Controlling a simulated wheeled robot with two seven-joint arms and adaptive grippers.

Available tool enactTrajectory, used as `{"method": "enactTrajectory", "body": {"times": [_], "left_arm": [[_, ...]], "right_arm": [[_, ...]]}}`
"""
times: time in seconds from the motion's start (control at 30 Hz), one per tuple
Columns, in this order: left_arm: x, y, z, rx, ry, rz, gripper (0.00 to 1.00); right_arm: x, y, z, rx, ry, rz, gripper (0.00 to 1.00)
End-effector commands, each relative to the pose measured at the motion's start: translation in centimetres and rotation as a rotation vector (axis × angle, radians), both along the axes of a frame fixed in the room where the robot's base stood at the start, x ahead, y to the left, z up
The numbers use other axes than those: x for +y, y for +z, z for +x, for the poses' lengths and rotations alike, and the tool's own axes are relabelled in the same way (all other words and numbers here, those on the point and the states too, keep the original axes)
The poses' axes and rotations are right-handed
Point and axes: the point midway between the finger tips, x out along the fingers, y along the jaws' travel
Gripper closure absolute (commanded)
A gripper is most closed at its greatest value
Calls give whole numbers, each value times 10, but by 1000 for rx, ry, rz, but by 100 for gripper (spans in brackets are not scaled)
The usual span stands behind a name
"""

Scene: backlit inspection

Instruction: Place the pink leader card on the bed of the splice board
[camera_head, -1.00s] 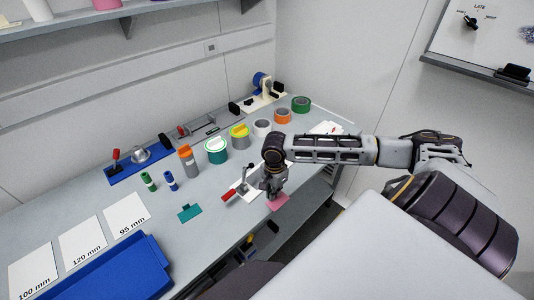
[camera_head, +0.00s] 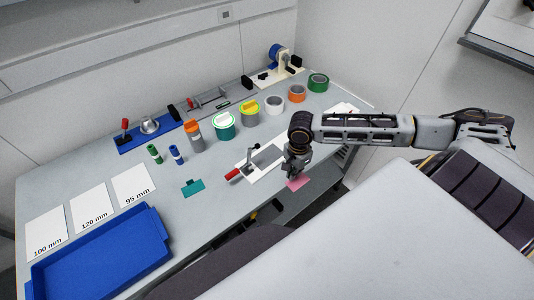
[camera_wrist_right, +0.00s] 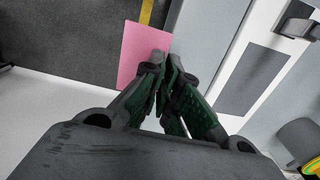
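The pink leader card (camera_head: 298,184) is flat and unsupported by the table, at the bench's front edge. My right gripper (camera_head: 293,173) is shut on it. In the right wrist view the fingertips (camera_wrist_right: 166,75) meet at the lower right part of the card (camera_wrist_right: 140,52), with dark floor behind it. The splice board (camera_head: 268,156) is a white plate with a red-handled lever, on the bench just left of the gripper in the head view. In the wrist view its grey bed (camera_wrist_right: 252,78) lies right of the card, apart from it. My left gripper is not in view.
A teal card (camera_head: 193,188) lies left of the board. A blue tray (camera_head: 102,257) and white labelled sheets (camera_head: 134,187) lie at the left. Bench between teal card and board is clear.

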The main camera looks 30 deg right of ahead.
Motion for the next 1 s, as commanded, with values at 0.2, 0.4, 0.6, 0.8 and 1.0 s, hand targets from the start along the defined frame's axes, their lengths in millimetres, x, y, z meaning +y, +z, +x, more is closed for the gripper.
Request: {"method": "enactTrajectory", "body": {"times": [0.2, 0.4, 0.6, 0.8, 1.0], "left_arm": [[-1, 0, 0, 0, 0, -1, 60], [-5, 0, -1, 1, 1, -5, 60], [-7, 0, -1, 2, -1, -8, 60], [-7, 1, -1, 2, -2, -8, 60], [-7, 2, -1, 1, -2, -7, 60]], "right_arm": [[1, 0, 9, -4, -2, 2, 100], [3, 0, 25, -2, -1, 2, 100], [4, 0, 42, -3, -1, 2, 100], [5, 0, 60, -2, -2, 1, 100], [7, 1, 79, -2, -1, 2, 100]]}}
